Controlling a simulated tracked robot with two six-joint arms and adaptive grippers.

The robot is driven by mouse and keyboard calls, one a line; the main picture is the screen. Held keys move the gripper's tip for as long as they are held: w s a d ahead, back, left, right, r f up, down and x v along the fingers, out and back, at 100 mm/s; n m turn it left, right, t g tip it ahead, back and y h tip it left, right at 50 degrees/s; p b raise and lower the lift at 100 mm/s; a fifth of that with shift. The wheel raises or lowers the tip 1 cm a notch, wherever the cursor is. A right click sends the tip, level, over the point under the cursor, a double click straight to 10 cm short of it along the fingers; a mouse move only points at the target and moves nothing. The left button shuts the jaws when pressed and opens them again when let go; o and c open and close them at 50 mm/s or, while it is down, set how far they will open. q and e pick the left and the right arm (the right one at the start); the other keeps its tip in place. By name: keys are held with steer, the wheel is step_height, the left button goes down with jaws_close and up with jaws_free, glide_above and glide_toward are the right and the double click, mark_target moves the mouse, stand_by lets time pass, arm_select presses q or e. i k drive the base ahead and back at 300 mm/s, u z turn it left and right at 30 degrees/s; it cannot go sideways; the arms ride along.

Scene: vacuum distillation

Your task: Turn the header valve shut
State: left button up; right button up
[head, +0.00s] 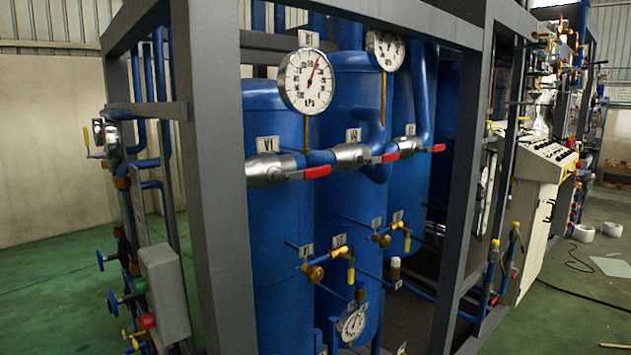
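Three silver ball valves with red lever handles sit in a row on a blue horizontal pipe in front of the blue tanks. The nearest valve (268,171), under a tag that seems to read V1, has its red lever (317,171) pointing right, roughly along the pipe. The middle valve (351,155) and its red lever (389,157) look the same. The far valve (408,144) also has its red lever (437,148) pointing right. I cannot tell which of them is the header valve. Neither of my grippers is in view.
A grey frame post (215,190) stands left of the valves and another post (465,180) stands right. A round gauge (306,82) is above the nearest valve. Small brass valves (314,272) sit lower down. A grey box (163,290) is at left. Green floor (50,290) is clear there.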

mark_target(321, 171)
steer(key=z, duration=0.4)
steer(key=k, duration=0.2)
steer(key=z, duration=0.5)
steer(key=i, duration=0.55)
steer(key=u, duration=0.15)
